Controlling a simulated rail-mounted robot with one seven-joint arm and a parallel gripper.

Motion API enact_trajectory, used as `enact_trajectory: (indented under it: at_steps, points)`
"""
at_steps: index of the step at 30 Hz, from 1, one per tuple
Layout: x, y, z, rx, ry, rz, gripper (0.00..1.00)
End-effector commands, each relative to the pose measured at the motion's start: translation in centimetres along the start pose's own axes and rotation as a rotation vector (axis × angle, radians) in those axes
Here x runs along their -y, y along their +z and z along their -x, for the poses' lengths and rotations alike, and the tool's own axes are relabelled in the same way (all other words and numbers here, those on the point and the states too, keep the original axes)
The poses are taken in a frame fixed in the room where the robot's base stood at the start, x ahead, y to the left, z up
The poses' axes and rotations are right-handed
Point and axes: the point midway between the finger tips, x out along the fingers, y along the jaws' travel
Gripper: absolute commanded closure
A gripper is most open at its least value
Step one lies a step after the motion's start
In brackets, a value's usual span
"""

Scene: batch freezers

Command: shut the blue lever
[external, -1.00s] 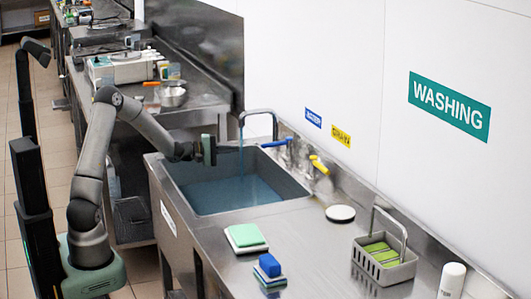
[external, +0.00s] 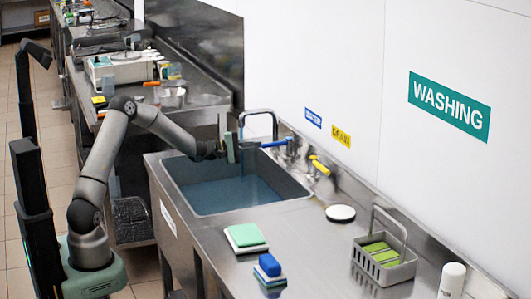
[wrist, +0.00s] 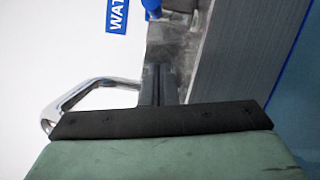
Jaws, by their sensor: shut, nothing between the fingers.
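The blue lever (external: 274,143) sits on the tap fitting behind the sink, in front of the blue wall label. In the wrist view, part of a blue piece, apparently the lever (wrist: 152,8), shows at the top edge. My gripper (external: 238,147) is over the far left part of the sink, close to the spout and left of the lever, with a gap between. In the wrist view my gripper (wrist: 160,80) has its dark fingers together and empty. The curved metal spout (external: 259,113) shows beside it, and a thin stream falls below its outlet.
The sink (external: 181,184) holds blue water. A yellow lever (external: 320,165) is right of the blue one, below a yellow label. A white round dish (external: 340,213), sponges and a grey basket (external: 386,270) stand on the counter. The wall is close behind the taps.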

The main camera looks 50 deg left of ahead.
Motion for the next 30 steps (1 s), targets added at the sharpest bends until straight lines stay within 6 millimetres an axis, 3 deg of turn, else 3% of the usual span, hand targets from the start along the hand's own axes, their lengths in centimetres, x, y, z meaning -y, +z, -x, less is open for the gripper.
enact_trajectory:
  at_steps: [2, 6, 12, 25, 30]
  points:
    - [0.0, 0.1, -1.7, 0.002, 0.001, 0.0, 1.0]
    - [0.0, 2.3, -2.0, 0.001, -0.002, 0.001, 1.0]
    - [0.1, 3.7, -2.4, 0.0, -0.001, 0.0, 1.0]
    - [0.0, 3.8, -2.3, -0.002, 0.0, 0.0, 1.0]
    - [-0.4, 3.0, -1.6, -0.02, 0.005, -0.001, 1.0]
